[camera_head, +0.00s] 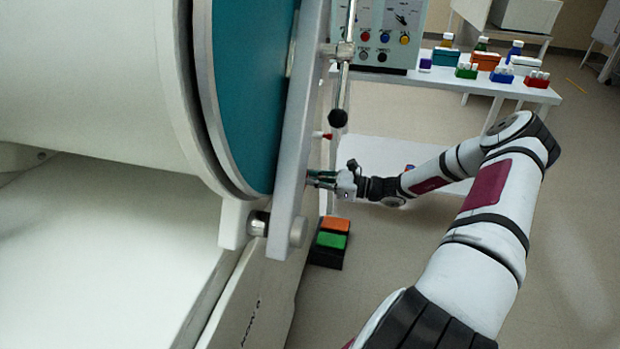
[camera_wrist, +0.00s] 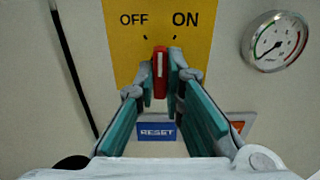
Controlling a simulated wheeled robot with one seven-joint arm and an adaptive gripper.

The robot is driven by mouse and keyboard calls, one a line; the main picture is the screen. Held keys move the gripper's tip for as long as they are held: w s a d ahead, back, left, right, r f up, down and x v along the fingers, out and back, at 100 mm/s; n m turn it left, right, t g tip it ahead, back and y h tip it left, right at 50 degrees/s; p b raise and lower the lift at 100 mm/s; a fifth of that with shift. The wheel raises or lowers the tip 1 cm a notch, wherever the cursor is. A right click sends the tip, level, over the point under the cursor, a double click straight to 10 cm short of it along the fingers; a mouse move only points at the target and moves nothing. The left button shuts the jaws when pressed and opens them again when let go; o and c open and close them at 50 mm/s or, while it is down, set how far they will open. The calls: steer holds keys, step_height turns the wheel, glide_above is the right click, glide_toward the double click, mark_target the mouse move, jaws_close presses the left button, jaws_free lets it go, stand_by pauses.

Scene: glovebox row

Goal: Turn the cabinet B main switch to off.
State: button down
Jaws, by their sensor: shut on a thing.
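The main switch (camera_wrist: 160,70) is a red handle with a white stripe, on a yellow plate (camera_wrist: 160,12) in the wrist view. The plate reads OFF at left and ON at right, with a small tick under each word. The handle stands about upright, between the two ticks. My gripper (camera_wrist: 160,75) is shut on the handle, one green-padded finger on each side. In the head view my gripper (camera_head: 318,180) reaches the panel beside the big round door, and the switch is hidden there. No cabinet letter is readable.
Near the switch are a blue RESET label (camera_wrist: 157,131), a dial gauge (camera_wrist: 275,41) and a black cable (camera_wrist: 72,65). The teal round door (camera_head: 245,90) and its grey bar (camera_head: 297,130) stand close left of my gripper. An orange-green button box (camera_head: 331,240) is below. Open floor lies right.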

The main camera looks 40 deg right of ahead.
stand_by(0.4)
steer(key=c, duration=1.7)
jaws_free()
steer(key=v, duration=1.2)
steer(key=shift+d, duration=0.1)
